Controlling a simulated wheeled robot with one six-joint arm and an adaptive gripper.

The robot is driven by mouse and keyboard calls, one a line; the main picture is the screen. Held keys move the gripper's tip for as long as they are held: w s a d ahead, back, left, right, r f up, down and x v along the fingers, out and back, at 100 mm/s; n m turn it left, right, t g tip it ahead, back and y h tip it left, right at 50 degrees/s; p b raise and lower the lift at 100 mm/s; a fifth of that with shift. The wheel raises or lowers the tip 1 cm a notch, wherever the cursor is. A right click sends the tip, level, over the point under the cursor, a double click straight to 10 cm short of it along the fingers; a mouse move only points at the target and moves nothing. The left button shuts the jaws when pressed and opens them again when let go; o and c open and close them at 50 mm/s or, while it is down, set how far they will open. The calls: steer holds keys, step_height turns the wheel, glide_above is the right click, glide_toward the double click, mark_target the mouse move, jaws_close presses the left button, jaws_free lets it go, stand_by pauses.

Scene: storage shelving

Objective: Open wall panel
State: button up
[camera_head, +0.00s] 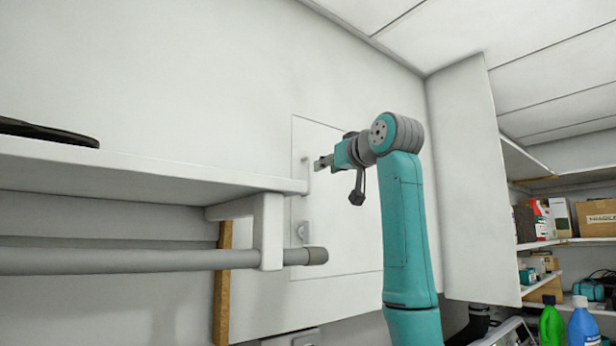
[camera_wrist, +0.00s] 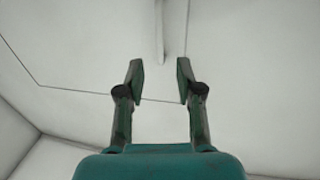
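The wall panel (camera_head: 345,215) is a white rectangle outlined by a thin seam in the white wall, and it looks flush with the wall. A vertical white handle (camera_head: 306,178) is near its left edge. My gripper (camera_head: 321,163) is beside the handle, just to its right in the head view. In the wrist view my gripper (camera_wrist: 158,75) is open, with nothing between its fingers. The handle (camera_wrist: 159,30) shows ahead of the gap, on the panel (camera_wrist: 95,50). Contact between fingers and handle is not visible.
A white shelf (camera_head: 150,172) with a grey rail (camera_head: 120,261) under it juts out at left, overlapping the panel's left edge. A small white fitting (camera_head: 304,231) sits below the handle. A tall white board (camera_head: 468,180) and stocked shelves stand at right.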

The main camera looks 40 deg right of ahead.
mark_target(310, 189)
steer(key=w, duration=0.3)
steer(key=w+d, duration=0.1)
steer(key=w, duration=0.6)
steer(key=shift+w+d+f, duration=0.1)
steer(key=shift+d, duration=0.25)
jaws_close()
